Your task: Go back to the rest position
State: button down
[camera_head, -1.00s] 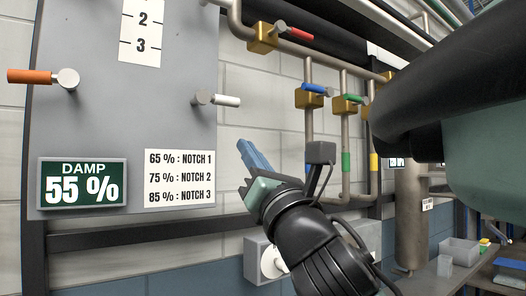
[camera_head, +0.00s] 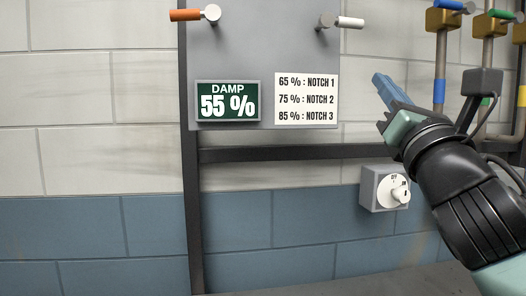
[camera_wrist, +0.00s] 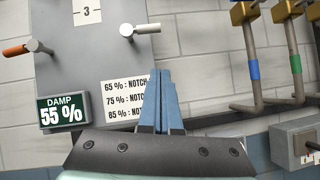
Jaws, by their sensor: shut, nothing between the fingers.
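My gripper (camera_head: 384,88) is shut and empty, its blue fingers pointing up and left, at the right of the head view. The fingers also show together in the wrist view (camera_wrist: 162,100), in front of the notch label. The grey panel (camera_head: 260,60) bears a green sign (camera_head: 228,101) reading DAMP 55 %. Beside it is a white notch label (camera_head: 306,99). An orange-handled lever (camera_head: 195,14) and a white-handled lever (camera_head: 340,22) stick out above them. My gripper appears apart from the panel in the head view.
A grey box with a white rotary knob (camera_head: 398,192) is on the wall below my gripper. Pipes with blue (camera_head: 450,4) and green (camera_head: 500,14) valve handles stand at the upper right. The wall at the left (camera_head: 90,130) is bare.

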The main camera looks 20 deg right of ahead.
jog(key=s+a+r+m+t+y+p, duration=0.1)
jog(key=a+r+m+t+y+p, duration=0.15)
jog(key=a+m, duration=0.55)
jog(key=a+r+m+t+y+p, duration=0.1)
jog(key=a+r+m+y, duration=0.25)
jog(key=a, duration=0.95)
jog(key=s+a+m+y+p, duration=0.1)
jog(key=s+a+m+p, duration=0.1)
jog(key=s+a+m, duration=0.2)
jog(key=s+a+m+y+p, duration=0.1)
jog(key=s+a+m, duration=0.3)
jog(key=a+m, duration=0.4)
jog(key=m+p, duration=0.1)
jog(key=m, duration=0.4)
jog(key=shift+s+f+t, duration=0.2)
jog(key=shift+s+t, duration=0.15)
jog(key=shift+a+m, duration=0.1)
jog(key=shift+m, duration=0.15)
